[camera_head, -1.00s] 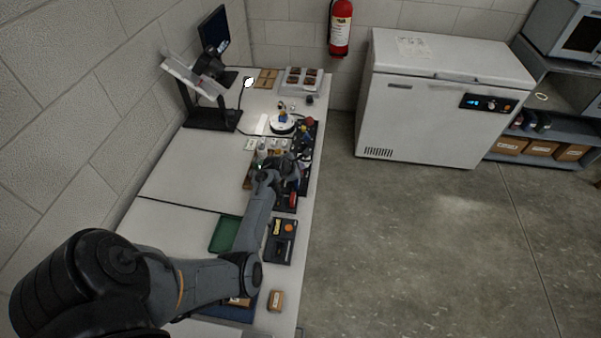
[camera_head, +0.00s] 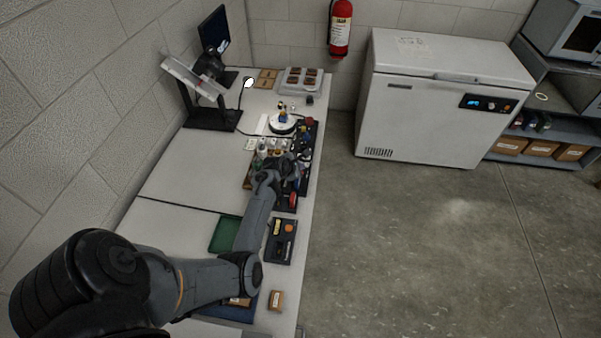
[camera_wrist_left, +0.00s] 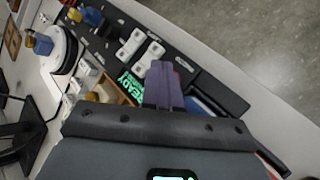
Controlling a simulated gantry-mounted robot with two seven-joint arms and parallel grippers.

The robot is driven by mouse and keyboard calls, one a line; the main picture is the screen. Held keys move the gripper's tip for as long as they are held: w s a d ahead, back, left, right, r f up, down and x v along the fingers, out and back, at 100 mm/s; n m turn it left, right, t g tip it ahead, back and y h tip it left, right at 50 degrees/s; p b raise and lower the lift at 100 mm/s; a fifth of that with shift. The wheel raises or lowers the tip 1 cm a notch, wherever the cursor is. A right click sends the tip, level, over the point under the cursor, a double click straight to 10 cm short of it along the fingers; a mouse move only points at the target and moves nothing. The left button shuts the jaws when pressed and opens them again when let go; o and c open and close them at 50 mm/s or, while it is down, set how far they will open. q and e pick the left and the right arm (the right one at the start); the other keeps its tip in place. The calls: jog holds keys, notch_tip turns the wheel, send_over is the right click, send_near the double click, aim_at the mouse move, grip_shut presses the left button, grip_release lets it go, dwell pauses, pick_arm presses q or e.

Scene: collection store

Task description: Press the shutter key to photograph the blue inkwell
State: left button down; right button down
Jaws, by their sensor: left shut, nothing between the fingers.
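My left gripper (camera_head: 287,172) reaches over the right edge of the bench, over a dark panel. Its closed fingers show in the left wrist view (camera_wrist_left: 163,88), with nothing between them. A green display reading READY (camera_wrist_left: 130,88) sits beside the fingers, and white keys (camera_wrist_left: 131,45) lie just beyond them on the dark panel. I cannot tell which key is the shutter key. A round white turntable (camera_wrist_left: 66,60) carries a small blue and yellow object (camera_wrist_left: 43,45), perhaps the inkwell; it also shows in the head view (camera_head: 283,116). My right gripper is not in view.
A green tray (camera_head: 224,234) and a dark box with an orange button (camera_head: 281,240) lie nearer on the bench. A stand with a slanted panel (camera_head: 195,80) and a monitor (camera_head: 214,29) are at the far left. The floor to the right is clear.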

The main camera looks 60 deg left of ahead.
pick_arm(q)
jog(key=shift+f, duration=0.1)
dwell(0.3)
jog(key=shift+f, duration=0.45)
dwell(0.4)
jog(key=shift+f, duration=0.4)
jog(key=shift+r, duration=0.15)
dwell(0.5)
jog(key=shift+r+p, duration=0.8)
jog(key=shift+p, duration=0.1)
notch_tip(320, 180, up, 5)
jog(key=p, duration=0.5)
